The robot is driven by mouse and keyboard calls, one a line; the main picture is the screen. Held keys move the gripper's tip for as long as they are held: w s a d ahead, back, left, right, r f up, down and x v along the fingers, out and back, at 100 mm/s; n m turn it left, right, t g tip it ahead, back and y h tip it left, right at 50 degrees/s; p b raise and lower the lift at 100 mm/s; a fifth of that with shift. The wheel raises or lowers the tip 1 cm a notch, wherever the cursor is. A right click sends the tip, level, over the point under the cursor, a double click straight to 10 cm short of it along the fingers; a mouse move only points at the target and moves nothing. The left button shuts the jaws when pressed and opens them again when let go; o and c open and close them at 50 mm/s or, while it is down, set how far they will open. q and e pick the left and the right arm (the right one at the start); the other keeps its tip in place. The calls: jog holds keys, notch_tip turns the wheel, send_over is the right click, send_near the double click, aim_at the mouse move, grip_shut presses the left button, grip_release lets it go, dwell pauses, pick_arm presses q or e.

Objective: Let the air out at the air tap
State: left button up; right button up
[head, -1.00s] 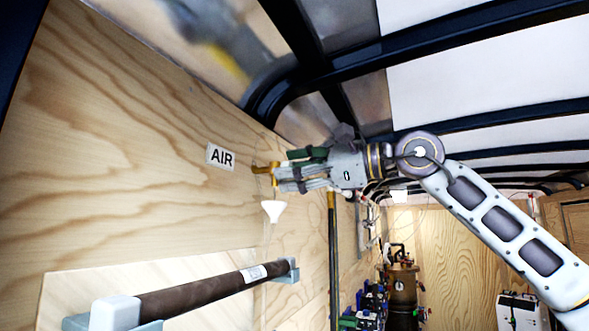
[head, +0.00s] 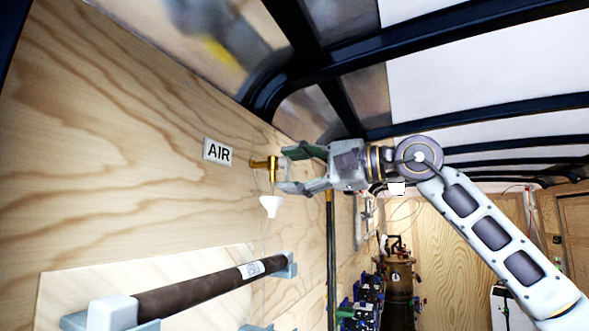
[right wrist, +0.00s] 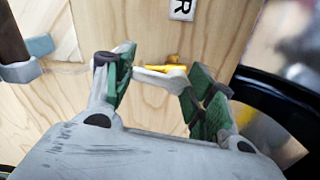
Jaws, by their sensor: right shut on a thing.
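The brass air tap (head: 262,163) sticks out from the plywood wall beside the AIR label (head: 218,151). A white funnel (head: 269,206) hangs just below it. In the right wrist view the green-padded fingers of my right gripper (right wrist: 158,70) stand either side of the yellow tap (right wrist: 168,68) and the white funnel (right wrist: 160,78). The exact contact is hard to see. My left gripper is not in view.
A dark padded rail (head: 205,289) runs along the wall below the tap. Dark roof ribs (head: 490,105) arch above my right arm. A brown tank (head: 399,290) stands at the far end.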

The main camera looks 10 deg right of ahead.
dwell(0.5)
jog(key=o, duration=1)
jog(key=shift+v, duration=6)
